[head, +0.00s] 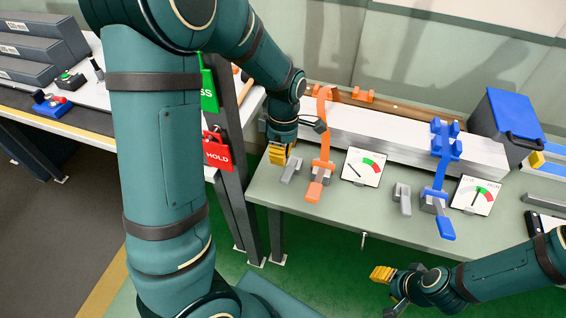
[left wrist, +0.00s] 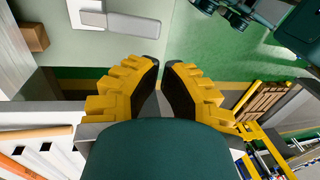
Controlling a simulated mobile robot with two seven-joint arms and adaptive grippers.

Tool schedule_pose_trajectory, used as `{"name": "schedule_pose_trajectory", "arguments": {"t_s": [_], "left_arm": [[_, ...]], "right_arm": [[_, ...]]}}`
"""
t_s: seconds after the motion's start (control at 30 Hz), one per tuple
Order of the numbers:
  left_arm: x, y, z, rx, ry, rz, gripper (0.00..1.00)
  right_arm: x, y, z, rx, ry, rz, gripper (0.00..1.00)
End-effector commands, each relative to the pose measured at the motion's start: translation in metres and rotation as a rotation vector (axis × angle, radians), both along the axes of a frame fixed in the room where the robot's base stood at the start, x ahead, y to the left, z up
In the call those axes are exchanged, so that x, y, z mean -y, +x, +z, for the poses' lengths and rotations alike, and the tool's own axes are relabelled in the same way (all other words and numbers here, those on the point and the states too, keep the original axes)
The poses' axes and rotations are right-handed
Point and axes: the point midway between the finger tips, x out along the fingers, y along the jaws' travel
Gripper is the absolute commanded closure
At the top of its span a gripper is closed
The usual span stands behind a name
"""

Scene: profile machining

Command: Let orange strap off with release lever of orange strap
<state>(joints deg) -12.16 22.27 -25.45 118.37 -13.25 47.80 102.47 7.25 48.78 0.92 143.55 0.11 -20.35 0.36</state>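The orange strap (head: 324,128) runs over the long pale profile and down to a ratchet at the table's front left. Its orange handle (head: 315,191) points toward the front edge. A small grey lever (head: 291,170) stands just left of that ratchet; I take it for the release lever. My left gripper (head: 278,154) is just behind and left of the grey lever; contact is not clear. In the left wrist view its yellow fingers (left wrist: 161,64) have a narrow gap between the tips, with nothing seen gripped. My right gripper (head: 384,287) hangs off the table's front; its opening is unclear.
A dial (head: 362,167) stands right of the orange strap. The blue strap (head: 440,170) has its own grey lever (head: 402,198) and dial (head: 475,196). A red HOLD sign (head: 216,150) hangs left of the table.

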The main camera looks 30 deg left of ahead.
Motion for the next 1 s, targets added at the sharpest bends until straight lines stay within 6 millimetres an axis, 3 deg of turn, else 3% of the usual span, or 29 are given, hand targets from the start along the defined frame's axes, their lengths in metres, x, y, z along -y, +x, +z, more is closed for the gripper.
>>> {"name": "schedule_pose_trajectory", "arguments": {"t_s": [0.1, 0.23, 1.0], "left_arm": [[0.001, -0.001, 0.017, 0.002, 0.0, -0.001, 1.0], [0.0, -0.002, 0.024, 0.001, 0.0, 0.0, 1.0], [0.001, -0.003, 0.026, 0.001, 0.0, 0.0, 1.0]], "right_arm": [[0.001, 0.001, 0.005, 0.003, -0.001, -0.003, 0.53], [0.001, 0.002, 0.006, 0.004, -0.001, -0.005, 0.53], [0.001, 0.002, 0.006, 0.005, -0.001, -0.005, 0.53]]}}
